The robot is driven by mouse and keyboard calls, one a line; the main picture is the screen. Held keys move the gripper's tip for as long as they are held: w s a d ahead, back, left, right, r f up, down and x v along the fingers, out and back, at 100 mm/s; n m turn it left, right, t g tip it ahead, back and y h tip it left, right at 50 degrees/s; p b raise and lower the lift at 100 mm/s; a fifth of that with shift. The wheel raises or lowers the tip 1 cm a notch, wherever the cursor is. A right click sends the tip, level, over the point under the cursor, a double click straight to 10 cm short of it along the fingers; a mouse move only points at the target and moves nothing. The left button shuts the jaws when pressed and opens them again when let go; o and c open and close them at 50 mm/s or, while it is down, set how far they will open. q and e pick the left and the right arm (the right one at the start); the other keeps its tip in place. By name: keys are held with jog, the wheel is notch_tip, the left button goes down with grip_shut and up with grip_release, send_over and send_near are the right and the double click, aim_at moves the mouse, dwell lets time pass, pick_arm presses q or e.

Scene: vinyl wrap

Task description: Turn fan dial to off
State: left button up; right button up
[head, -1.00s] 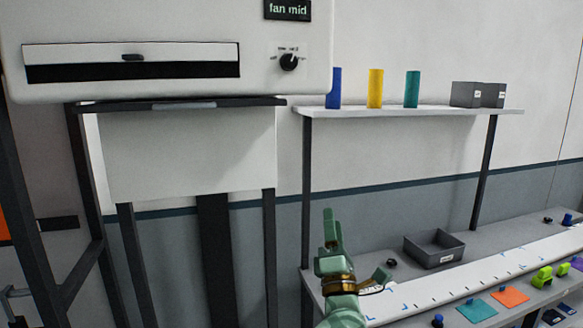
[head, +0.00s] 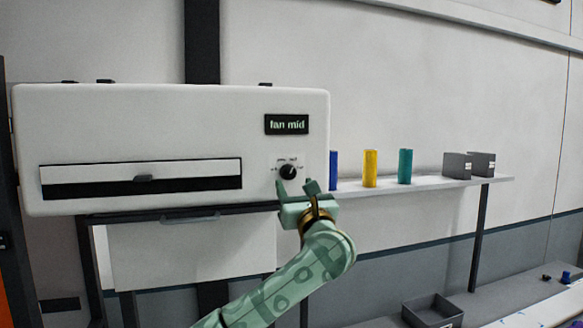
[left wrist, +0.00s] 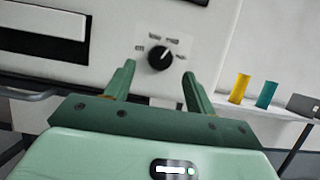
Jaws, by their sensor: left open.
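The fan dial (head: 288,172) is a black knob with a white pointer line on the front of a white box (head: 210,105), right of its long slot. A small black display (head: 287,124) above it reads "fan mid". My left gripper (head: 297,186) is open just below and in front of the dial. In the left wrist view the dial (left wrist: 159,57) shows beyond and between the two open fingers (left wrist: 155,75), apart from them. My right gripper is not in view.
A shelf (head: 430,185) right of the box holds blue, yellow (head: 370,168) and teal cylinders and two grey bins (head: 457,165). The blue cylinder (head: 333,170) stands close to the box's right edge. A grey tray (head: 432,312) lies on the bench below.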

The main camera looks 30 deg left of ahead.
aim_at(290, 176)
pick_arm(q)
jog(key=p+x, duration=0.1)
jog(key=x, duration=0.2)
jog(key=shift+d+r, duration=0.1)
jog(key=shift+r, duration=0.05)
jog(key=shift+w+a, duration=0.25)
jog(key=shift+a, duration=0.15)
